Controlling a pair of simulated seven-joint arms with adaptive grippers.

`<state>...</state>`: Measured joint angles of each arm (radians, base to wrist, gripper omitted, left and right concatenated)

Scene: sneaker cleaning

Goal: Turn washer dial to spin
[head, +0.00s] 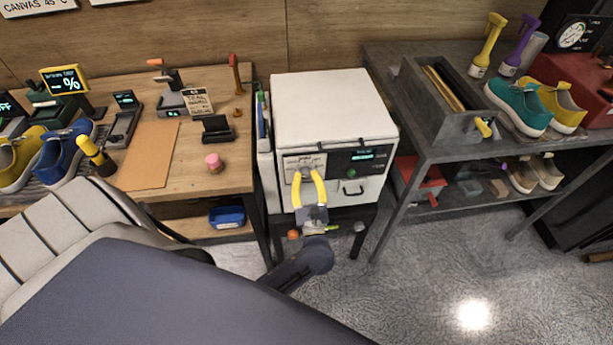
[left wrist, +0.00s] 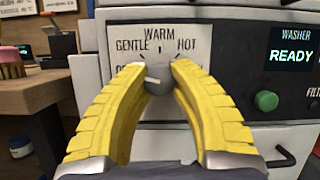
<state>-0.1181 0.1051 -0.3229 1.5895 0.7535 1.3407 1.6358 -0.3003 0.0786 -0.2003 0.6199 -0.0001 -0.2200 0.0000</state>
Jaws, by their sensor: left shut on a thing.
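The white washer (head: 335,110) stands between the wooden bench and the grey shelf. Its grey dial (left wrist: 160,79) sits on a pale panel (left wrist: 190,45) marked GENTLE, WARM and HOT. Lower lettering at the left is mostly hidden by a finger. A pale mark on the dial lies toward its left side. My left gripper (head: 306,174), with yellow fingers, is shut on the dial; its fingertips (left wrist: 159,70) are on either side of it. The washer display (left wrist: 291,56) reads READY. My right gripper is not in view.
A green button (left wrist: 266,101) sits right of the dial, above a drawer handle (head: 352,189). The wooden bench (head: 230,175) at left carries shoes and tools. The grey shelf (head: 440,150) at right holds spray bottles and sneakers. The floor at lower right is clear.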

